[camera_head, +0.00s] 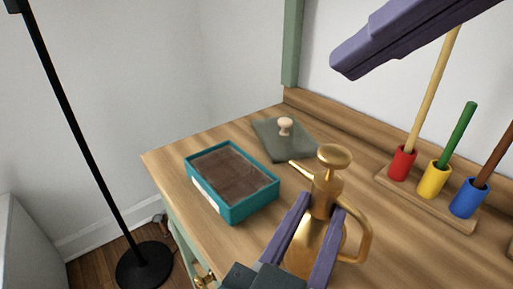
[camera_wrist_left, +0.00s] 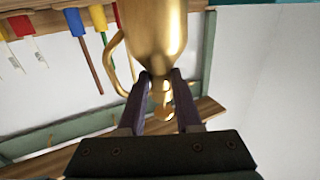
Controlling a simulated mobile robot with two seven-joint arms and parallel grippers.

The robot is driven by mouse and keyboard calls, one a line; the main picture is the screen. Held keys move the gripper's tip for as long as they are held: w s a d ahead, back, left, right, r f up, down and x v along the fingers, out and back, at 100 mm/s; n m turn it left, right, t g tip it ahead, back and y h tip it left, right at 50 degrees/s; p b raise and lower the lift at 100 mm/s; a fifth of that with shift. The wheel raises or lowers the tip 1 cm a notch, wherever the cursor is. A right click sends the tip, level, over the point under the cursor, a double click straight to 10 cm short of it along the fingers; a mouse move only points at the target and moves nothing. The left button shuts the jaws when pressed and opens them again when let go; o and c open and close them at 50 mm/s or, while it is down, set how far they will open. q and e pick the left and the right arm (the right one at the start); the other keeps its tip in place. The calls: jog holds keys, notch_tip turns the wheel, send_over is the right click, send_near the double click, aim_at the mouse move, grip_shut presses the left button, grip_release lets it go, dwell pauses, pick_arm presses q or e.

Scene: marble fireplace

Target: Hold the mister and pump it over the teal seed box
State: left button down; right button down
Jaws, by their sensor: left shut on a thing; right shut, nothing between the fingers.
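The teal seed box (camera_head: 249,209) sits on the wooden bench near its left edge, filled with brown soil. The brass mister (camera_head: 327,190) stands upright to the right of the box, its spout pointing left towards the box. My left gripper (camera_head: 322,203) is shut on the mister, its two purple fingers on either side of the neck. In the left wrist view the gripper (camera_wrist_left: 160,78) also shows with the mister (camera_wrist_left: 152,28) between its fingers. The mister's base is hidden in the head view. My right gripper (camera_head: 345,66) is shut and empty, above the bench at upper right.
A grey-green square plate with a pale knob (camera_head: 285,127) lies behind the box. At the right a wooden rack (camera_head: 428,199) holds tools in red, yellow and blue cups. A black floor lamp (camera_head: 95,180) stands left of the bench.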

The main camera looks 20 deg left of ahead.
pick_arm(q)
jog(key=c, duration=0.9)
grip_release()
jog(key=shift+s+f, duration=0.1)
jog(key=shift+f, duration=0.3)
jog(key=o, duration=0.3)
jog(key=shift+r, duration=0.1)
jog(key=shift+o, duration=0.4)
jog(key=shift+r, duration=0.15)
